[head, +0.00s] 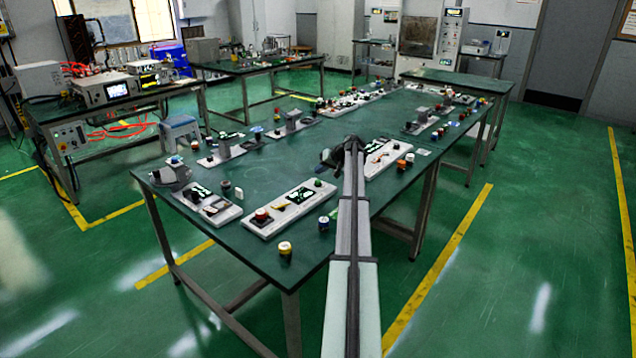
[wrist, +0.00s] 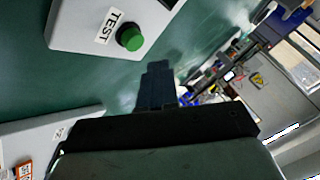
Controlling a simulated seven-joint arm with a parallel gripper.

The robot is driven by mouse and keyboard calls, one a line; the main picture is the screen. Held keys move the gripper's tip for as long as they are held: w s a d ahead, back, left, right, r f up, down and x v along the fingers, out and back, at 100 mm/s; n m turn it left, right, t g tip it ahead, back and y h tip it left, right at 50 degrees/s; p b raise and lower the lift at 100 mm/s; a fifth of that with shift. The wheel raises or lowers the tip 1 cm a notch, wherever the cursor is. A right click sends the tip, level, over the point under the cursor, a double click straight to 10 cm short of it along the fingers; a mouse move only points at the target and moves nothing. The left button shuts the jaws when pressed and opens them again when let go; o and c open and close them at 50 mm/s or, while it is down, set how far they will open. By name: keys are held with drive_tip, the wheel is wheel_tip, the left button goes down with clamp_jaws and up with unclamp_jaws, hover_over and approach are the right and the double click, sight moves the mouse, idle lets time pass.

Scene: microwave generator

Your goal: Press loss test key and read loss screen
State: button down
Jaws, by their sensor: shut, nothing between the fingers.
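A green round key (wrist: 129,38) sits beside a "TEST" label (wrist: 110,27) on a light panel at the upper left of the wrist view. In the head view my gripper (head: 334,156) is above the table between two long panels. The front panel (head: 262,226) has a red button, a lit screen (head: 299,195) and a green button (head: 318,183). The screen's text is too small to read.
The dark green table (head: 200,247) holds several other panels, including one (head: 376,172) partly behind my arm. Small coloured knobs (head: 285,248) stand along the near edge. A second light panel (wrist: 40,140) lies at the lower left of the wrist view.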

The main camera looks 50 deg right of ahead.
sight(320, 181)
drive_tip(key=shift+f, duration=0.75)
drive_tip(key=shift+f, duration=0.15)
idle(1.4)
drive_tip(key=shift+f, duration=0.3)
drive_tip(key=shift+f, duration=0.55)
idle(1.2)
drive_tip(key=shift+r, duration=1)
drive_tip(key=shift+r, duration=2.5)
